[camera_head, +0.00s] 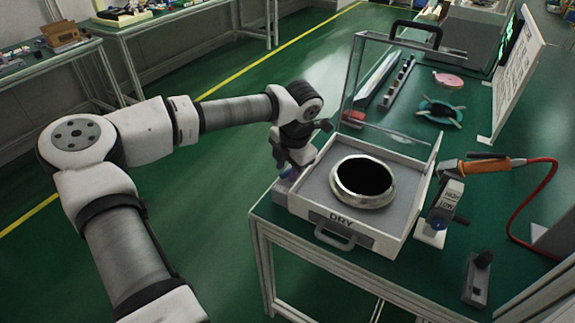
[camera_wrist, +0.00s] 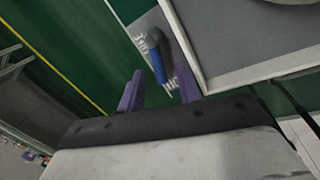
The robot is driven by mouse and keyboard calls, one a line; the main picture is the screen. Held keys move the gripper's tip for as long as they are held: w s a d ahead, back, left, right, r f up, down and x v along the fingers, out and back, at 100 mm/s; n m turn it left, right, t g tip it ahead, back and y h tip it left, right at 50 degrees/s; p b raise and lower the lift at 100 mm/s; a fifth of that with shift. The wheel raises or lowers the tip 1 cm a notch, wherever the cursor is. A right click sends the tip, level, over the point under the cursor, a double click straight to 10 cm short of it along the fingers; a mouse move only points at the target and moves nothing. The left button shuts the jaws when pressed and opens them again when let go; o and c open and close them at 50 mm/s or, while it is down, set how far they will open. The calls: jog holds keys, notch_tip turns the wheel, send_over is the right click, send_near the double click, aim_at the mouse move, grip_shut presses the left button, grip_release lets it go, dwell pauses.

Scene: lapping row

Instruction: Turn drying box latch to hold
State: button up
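The white drying box (camera_head: 375,235), marked DRY, stands on the table with its clear lid (camera_head: 395,90) raised. A silvery ring with a dark middle (camera_head: 362,182) lies in it. The latch (camera_wrist: 156,60), a small lever with a blue part, sits on a grey plate beside the box wall in the wrist view. Small lettering on the plate is too blurred to read. My gripper (camera_wrist: 160,72) is open, its two purple fingers apart with the latch between and just beyond their tips. Contact cannot be told. In the head view my gripper (camera_head: 290,168) is at the box's left side, largely hiding the latch.
A switch post marked HIGH and LOW (camera_head: 441,212), an orange-handled tool (camera_head: 483,165) with a red hose and a small black-knobbed block (camera_head: 478,278) stand right of the box. A pink disc (camera_head: 448,81) and a green fixture (camera_head: 438,112) lie behind. Open floor lies left.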

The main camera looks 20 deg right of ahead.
grip_shut()
jog(key=shift+f+b, duration=0.15)
jog(key=shift+b, duration=0.15)
jog(key=shift+s+d+f+n+b, duration=0.1)
jog(key=shift+f+n+b, duration=0.1)
jog(key=shift+n+b, duration=0.7)
jog(key=shift+s+d+r+n+b, duration=0.15)
jog(key=shift+n+b, duration=0.35)
jog(key=shift+b, duration=0.7)
jog(key=shift+s+d+r+n+y+b, duration=0.2)
jog(key=shift+n+y+b, duration=0.1)
jog(key=shift+n, duration=0.2)
